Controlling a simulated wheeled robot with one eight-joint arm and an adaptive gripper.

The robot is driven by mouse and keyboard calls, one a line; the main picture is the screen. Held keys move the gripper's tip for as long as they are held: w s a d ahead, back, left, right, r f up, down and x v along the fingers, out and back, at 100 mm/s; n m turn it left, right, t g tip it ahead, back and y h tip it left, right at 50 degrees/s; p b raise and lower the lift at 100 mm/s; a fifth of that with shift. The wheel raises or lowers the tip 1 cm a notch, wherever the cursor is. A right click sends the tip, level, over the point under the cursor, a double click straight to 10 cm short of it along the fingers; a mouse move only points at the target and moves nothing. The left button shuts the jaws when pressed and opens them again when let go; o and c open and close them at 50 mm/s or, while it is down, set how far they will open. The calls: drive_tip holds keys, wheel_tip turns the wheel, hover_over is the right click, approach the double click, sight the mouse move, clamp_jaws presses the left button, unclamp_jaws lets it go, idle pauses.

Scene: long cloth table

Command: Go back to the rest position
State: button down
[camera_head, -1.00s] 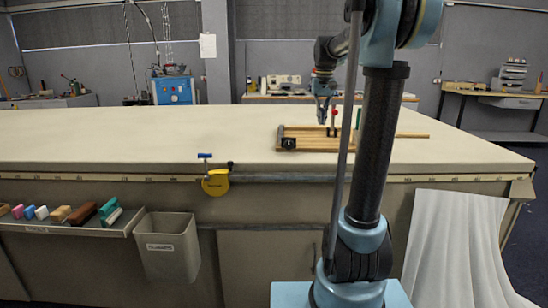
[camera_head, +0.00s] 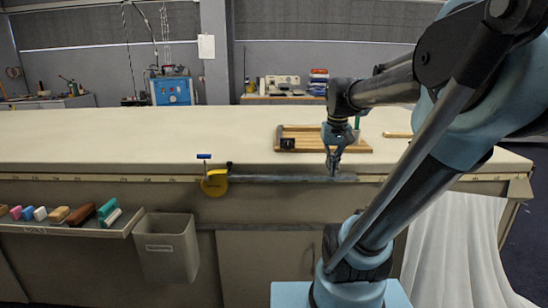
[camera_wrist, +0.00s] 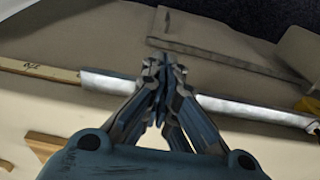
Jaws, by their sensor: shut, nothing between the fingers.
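My gripper (camera_head: 333,172) hangs over the front edge of the long cloth table (camera_head: 100,140), in front of a wooden tray (camera_head: 300,131). In the wrist view my gripper (camera_wrist: 161,62) points down with its fingers together and nothing between them. Below it run the metal rail (camera_wrist: 215,107) and the table's front edge. My arm covers the right part of the table in the head view. A small green object (camera_head: 357,124) shows at the tray, partly behind my arm.
A yellow tape measure (camera_head: 214,183) and a blue-handled tool (camera_head: 204,157) are at the front edge. A grey bin (camera_head: 166,247) and a shelf of coloured blocks (camera_head: 65,228) hang below. White cloth (camera_head: 455,250) drapes at right. The table's left half is clear.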

drive_tip(key=s+f, duration=1.2)
drive_tip(key=f, duration=0.2)
drive_tip(key=shift+f+t, duration=0.15)
drive_tip(key=shift+t, duration=0.25)
